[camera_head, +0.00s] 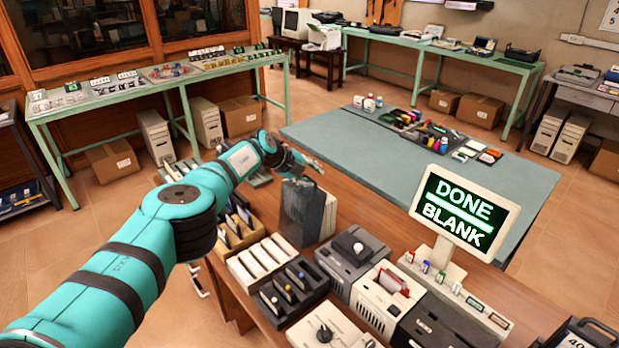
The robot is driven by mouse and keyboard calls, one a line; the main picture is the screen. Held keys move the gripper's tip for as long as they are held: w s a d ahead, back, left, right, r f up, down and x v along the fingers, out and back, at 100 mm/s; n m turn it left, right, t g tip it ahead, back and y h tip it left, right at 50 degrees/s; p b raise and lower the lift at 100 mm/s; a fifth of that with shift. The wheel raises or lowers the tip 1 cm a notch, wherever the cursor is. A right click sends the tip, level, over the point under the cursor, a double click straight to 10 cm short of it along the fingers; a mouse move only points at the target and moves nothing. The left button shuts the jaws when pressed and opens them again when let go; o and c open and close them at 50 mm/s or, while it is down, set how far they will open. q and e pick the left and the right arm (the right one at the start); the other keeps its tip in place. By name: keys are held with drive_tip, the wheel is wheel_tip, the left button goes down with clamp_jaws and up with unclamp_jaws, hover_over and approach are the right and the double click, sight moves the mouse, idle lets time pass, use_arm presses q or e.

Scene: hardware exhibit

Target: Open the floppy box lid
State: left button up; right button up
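A dark grey upright box (303,212), which looks like the floppy box, stands on the wooden table behind the disk racks. A lighter grey panel shows along its right side; whether this is the lid, and how it sits, I cannot tell. My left arm reaches in from the lower left across the racks. My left gripper (308,162) is just above and behind the top of the box. Its fingers are small and dark here, so I cannot tell their opening or whether they touch the box. My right gripper is out of view.
Disk racks (262,258), a black slotted tray (290,290) and several drive units (352,256) crowd the wooden table. A screen (464,212) reading "DONE" and "BLANK" stands at the right. A blue-grey table (390,165) behind has free surface.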

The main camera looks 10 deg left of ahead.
use_arm(q)
drive_tip(key=shift+s+f, duration=0.1)
drive_tip(key=shift+f, duration=0.05)
drive_tip(key=shift+s+a+r, duration=0.15)
drive_tip(key=shift+a+r, duration=0.1)
drive_tip(key=shift+r, duration=0.05)
drive_tip(key=shift+v, duration=0.95)
drive_tip(key=v, duration=0.9)
drive_tip(key=shift+s+r, duration=0.15)
drive_tip(key=shift+r, duration=0.05)
drive_tip(key=shift+d, duration=0.1)
